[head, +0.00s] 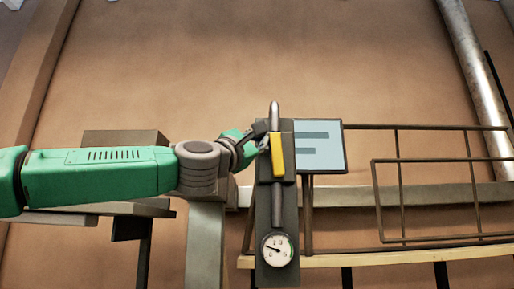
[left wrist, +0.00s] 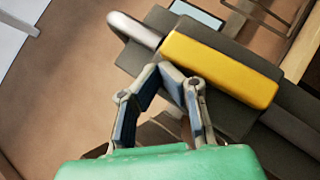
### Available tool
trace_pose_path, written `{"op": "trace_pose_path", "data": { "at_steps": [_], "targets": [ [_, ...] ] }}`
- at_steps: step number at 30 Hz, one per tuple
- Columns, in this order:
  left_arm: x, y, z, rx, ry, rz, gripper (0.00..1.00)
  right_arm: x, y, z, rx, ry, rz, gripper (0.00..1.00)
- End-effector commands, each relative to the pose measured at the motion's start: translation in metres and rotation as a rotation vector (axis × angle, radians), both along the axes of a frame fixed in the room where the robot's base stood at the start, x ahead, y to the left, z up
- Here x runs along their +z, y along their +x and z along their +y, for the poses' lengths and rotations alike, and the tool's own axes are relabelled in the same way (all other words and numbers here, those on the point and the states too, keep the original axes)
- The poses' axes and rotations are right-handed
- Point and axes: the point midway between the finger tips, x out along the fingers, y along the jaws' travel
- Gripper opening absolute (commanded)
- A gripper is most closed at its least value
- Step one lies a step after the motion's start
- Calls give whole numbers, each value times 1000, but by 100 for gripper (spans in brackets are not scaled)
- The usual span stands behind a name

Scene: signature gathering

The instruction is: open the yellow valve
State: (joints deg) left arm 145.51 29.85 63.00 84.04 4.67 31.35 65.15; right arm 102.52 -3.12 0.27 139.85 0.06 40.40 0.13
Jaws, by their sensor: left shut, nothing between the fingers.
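The yellow valve (head: 278,154) is a flat yellow handle standing upright along a grey pipe on a dark panel. In the left wrist view the yellow valve (left wrist: 220,66) lies diagonally across the upper right. My left gripper (head: 264,142) reaches in from the left, at the left side of the handle near its upper half. In the left wrist view my left gripper (left wrist: 164,68) has its fingertips together, with nothing between them, right beside the handle's left end. I cannot tell whether the tips touch the handle. My right gripper is not in view.
A round pressure gauge (head: 277,249) sits below the valve on the dark panel (head: 263,215). A light blue screen (head: 320,147) stands just right of the valve. A metal railing (head: 425,160) is at the right. A brown wall (head: 200,70) fills the background.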

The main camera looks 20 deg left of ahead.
Motion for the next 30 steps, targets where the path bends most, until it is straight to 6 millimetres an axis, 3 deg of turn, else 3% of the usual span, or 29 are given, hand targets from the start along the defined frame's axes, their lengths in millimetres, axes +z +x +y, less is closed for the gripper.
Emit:
{"op": "trace_pose_path", "data": {
  "at_steps": [23, 30],
  "targets": [
    [3, 1, -2, -1, 0, -1, 0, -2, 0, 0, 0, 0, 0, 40],
    [1, 0, 5, 0, -2, -1, 0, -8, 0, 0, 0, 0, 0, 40]
  ]
}}
